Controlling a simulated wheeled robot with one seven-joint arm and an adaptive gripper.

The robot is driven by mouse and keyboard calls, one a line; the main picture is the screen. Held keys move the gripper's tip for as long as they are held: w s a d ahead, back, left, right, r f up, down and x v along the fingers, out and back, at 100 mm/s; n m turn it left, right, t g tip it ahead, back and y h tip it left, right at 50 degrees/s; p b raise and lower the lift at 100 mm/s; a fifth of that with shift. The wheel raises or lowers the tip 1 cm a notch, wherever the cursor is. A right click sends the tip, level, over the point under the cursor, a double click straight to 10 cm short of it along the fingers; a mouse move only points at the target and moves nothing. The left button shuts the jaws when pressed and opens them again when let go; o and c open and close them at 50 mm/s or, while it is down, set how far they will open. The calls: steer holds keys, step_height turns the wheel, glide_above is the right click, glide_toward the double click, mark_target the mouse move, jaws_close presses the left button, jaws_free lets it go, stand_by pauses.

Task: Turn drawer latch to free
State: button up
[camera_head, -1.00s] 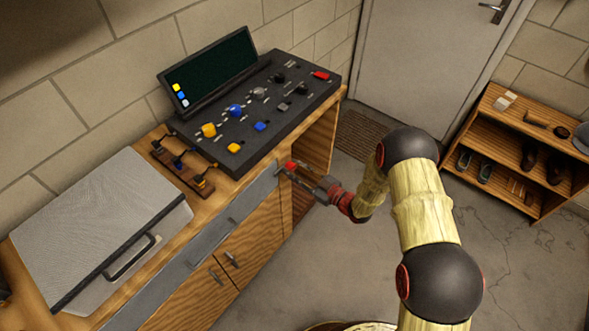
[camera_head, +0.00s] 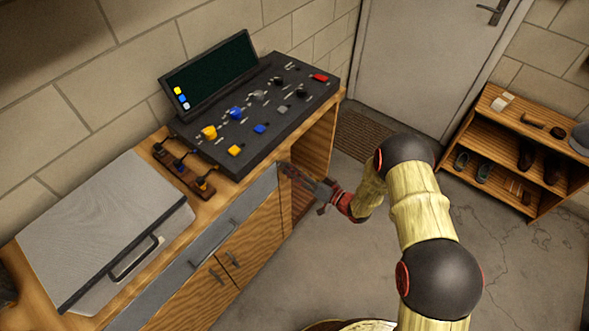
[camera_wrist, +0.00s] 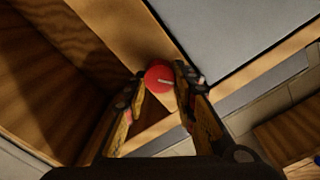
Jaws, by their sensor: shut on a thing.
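The drawer latch is a round red knob (camera_wrist: 157,74) with a white line across its face. In the wrist view it sits on the wooden frame beside the drawer's grey front (camera_wrist: 228,35), between the two fingertips of my gripper (camera_wrist: 160,82). My gripper is shut on the knob. In the head view my gripper (camera_head: 287,171) is at the right end of the long grey drawer front (camera_head: 205,252) and hides the knob. The drawer looks closed, with its bar handle (camera_head: 212,243) on the front.
A black control panel (camera_head: 285,128) with coloured knobs and a screen (camera_head: 212,75) stands on the bench above. A grey case (camera_head: 100,225) lies to the left. An open wooden compartment is beside the latch. The floor (camera_head: 320,245) right of the bench is clear.

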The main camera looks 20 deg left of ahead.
steer(key=shift+w+f+m+p, duration=0.1)
steer(key=shift+m+p, duration=0.3)
steer(key=shift+m, duration=1.35)
steer(key=shift+w+m+p, duration=0.1)
steer(key=shift+m+p, duration=0.25)
steer(key=shift+m, duration=1.4)
steer(key=o, duration=1.2)
steer(key=shift+c, duration=0.2)
steer(key=shift+s+d, duration=0.1)
steer(key=v, duration=1.2)
steer(key=shift+f, duration=0.1)
